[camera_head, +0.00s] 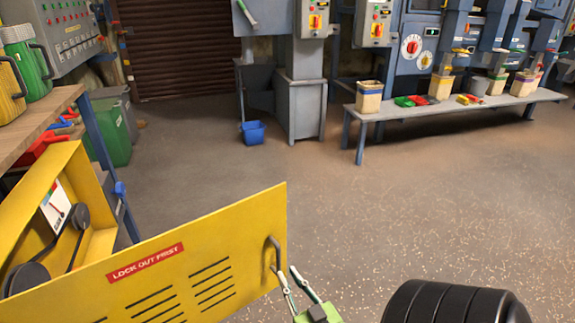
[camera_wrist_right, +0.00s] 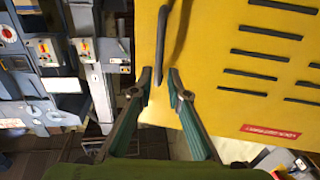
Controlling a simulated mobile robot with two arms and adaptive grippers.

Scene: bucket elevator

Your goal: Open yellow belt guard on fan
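The yellow belt guard (camera_head: 222,230) is a slotted panel with a red "LOCK OUT FIRST" label (camera_head: 145,263). It stands swung out from a yellow housing (camera_head: 40,190) at the left, with the belt and pulleys (camera_head: 75,235) showing inside. Its dark handle (camera_head: 274,252) is near the free right edge. My right gripper (camera_head: 287,271) is at the lower part of the handle. In the right wrist view, its fingers (camera_wrist_right: 160,75) are apart, with the handle (camera_wrist_right: 164,40) at the gap between the tips; contact is unclear. My left gripper is not in view.
A wooden shelf (camera_head: 45,125) with jugs stands above the housing. A blue bucket (camera_head: 252,132) sits on the floor by a grey cabinet. A long bench (camera_head: 455,107) with containers runs along the back.

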